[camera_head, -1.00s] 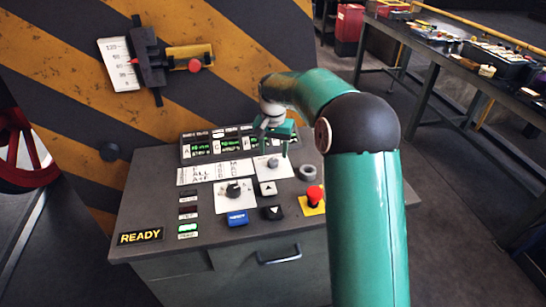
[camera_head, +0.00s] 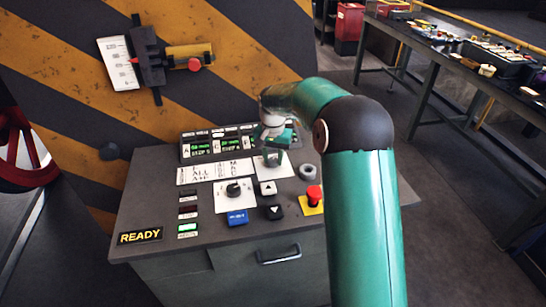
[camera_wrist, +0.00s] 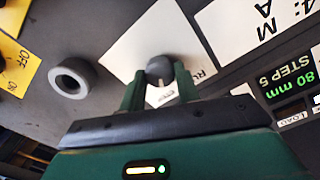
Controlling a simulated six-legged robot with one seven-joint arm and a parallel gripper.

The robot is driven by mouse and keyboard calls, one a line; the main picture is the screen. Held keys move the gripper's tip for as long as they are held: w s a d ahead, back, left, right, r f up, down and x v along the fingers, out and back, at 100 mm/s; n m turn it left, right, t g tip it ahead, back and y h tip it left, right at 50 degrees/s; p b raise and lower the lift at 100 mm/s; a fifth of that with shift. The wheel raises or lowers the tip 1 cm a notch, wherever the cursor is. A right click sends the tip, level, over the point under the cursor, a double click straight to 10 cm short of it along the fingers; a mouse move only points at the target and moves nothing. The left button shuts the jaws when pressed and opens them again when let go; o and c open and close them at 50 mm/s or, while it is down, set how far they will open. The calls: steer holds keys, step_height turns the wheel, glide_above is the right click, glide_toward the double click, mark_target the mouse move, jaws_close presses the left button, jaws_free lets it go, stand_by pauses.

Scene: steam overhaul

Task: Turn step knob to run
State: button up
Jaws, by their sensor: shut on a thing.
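The step knob (camera_wrist: 159,67) is a small dark round knob with a light pointer mark, on a white plate (camera_wrist: 130,50). Part of a label beginning "RU" shows to its right in the wrist view. The pointer mark faces toward my gripper's body, not toward that label. My gripper (camera_wrist: 160,80) is shut on the knob, one green finger on each side. In the head view my gripper (camera_head: 273,152) is down at the plate (camera_head: 270,168) at the back of the console, and it hides the knob.
A grey ring (camera_head: 307,172) and a red push button (camera_head: 314,193) on yellow stand right of the plate. Another dark knob (camera_head: 233,188), a blue button (camera_head: 237,217) and arrow buttons (camera_head: 268,188) lie in front. Green displays (camera_head: 203,148) stand behind.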

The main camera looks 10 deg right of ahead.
mark_target(273, 160)
steer(key=n, duration=1.1)
steer(key=shift+r+n, duration=0.1)
steer(key=shift+n, duration=0.3)
stand_by(0.6)
steer(key=o, duration=1)
steer(key=shift+s, duration=0.1)
step_height(273, 160, up, 14)
steer(key=shift+f, duration=0.15)
